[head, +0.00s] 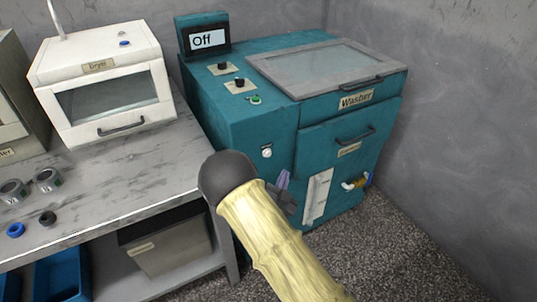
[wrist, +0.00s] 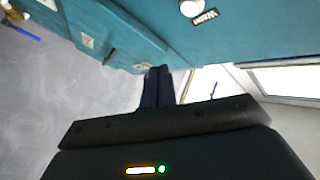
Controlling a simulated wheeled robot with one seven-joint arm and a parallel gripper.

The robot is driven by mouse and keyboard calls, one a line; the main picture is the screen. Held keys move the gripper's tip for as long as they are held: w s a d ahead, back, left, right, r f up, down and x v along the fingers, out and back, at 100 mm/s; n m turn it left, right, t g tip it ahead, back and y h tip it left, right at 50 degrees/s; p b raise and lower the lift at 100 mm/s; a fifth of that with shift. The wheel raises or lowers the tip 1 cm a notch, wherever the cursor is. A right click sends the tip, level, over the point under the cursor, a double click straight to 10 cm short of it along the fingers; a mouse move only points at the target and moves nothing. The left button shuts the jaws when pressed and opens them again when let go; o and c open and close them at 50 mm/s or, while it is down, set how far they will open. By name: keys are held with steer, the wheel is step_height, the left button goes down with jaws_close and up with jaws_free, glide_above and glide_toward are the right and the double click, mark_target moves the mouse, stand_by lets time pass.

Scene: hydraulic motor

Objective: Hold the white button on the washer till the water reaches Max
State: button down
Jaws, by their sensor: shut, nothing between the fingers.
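The teal washer (head: 250,135) stands against the wall, its display reading "Off" (head: 203,40). The round white button (head: 267,152) is on its front, left of the drawer. In the wrist view the button (wrist: 192,8) is at the top edge beside a "Water" label (wrist: 205,17). A tall white strip (head: 318,195), perhaps the level gauge, is low on the front; no water level can be read. My gripper (head: 284,178) is shut and empty, below and right of the button in the head view. In the wrist view its fingertips (wrist: 157,70) are apart from the button.
A grey table (head: 110,190) with a white dryer (head: 100,80) and small rings stands to the left. Bins are beneath it. A valve with a blue handle (head: 368,179) sticks out at the washer's lower right. Speckled floor is open at right.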

mark_target(268, 154)
steer(key=w+a, duration=0.4)
steer(key=w, duration=0.2)
steer(key=shift+b, duration=0.3)
steer(key=shift+w+a, duration=0.1)
stand_by(1.7)
steer(key=shift+w+a+b, duration=0.15)
steer(key=shift+w+b, duration=0.1)
steer(key=shift+b, duration=0.05)
steer(key=shift+w+a, duration=0.25)
steer(key=shift+w, duration=0.05)
stand_by(4.7)
